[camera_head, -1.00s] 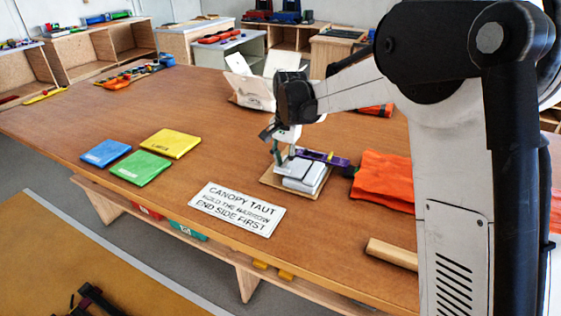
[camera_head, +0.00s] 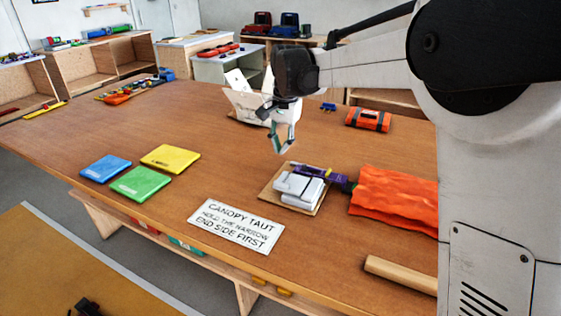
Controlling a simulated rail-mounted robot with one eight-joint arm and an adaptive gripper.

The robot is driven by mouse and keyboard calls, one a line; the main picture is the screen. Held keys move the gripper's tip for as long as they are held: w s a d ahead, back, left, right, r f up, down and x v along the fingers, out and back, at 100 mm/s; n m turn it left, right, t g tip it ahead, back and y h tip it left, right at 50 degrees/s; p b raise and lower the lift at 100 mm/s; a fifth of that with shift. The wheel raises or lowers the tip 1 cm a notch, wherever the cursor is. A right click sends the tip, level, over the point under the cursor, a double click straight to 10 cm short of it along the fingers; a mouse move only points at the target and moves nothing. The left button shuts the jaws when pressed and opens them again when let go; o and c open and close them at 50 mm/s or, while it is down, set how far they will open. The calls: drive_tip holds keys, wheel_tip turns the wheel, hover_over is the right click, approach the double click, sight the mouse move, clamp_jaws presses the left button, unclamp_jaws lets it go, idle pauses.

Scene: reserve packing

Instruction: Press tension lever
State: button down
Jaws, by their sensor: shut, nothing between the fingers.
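A white and grey block (camera_head: 297,187) with a dark strap across it lies on a tan board (camera_head: 304,211) on the table. A purple bar (camera_head: 319,175) with a dark end lies along the block's far right side. I cannot tell which part is the tension lever. My gripper (camera_head: 280,151) hangs above and behind the block, apart from it, pointing down. Its fingers are shut and hold nothing.
A crumpled orange cloth (camera_head: 395,199) lies right of the board. A lettered sign (camera_head: 236,225) lies in front. Blue (camera_head: 105,167), yellow (camera_head: 170,158) and green (camera_head: 141,184) packets lie left. An open white box (camera_head: 243,105) and an orange case (camera_head: 368,120) stand behind.

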drive_tip(key=shift+r, duration=1.45)
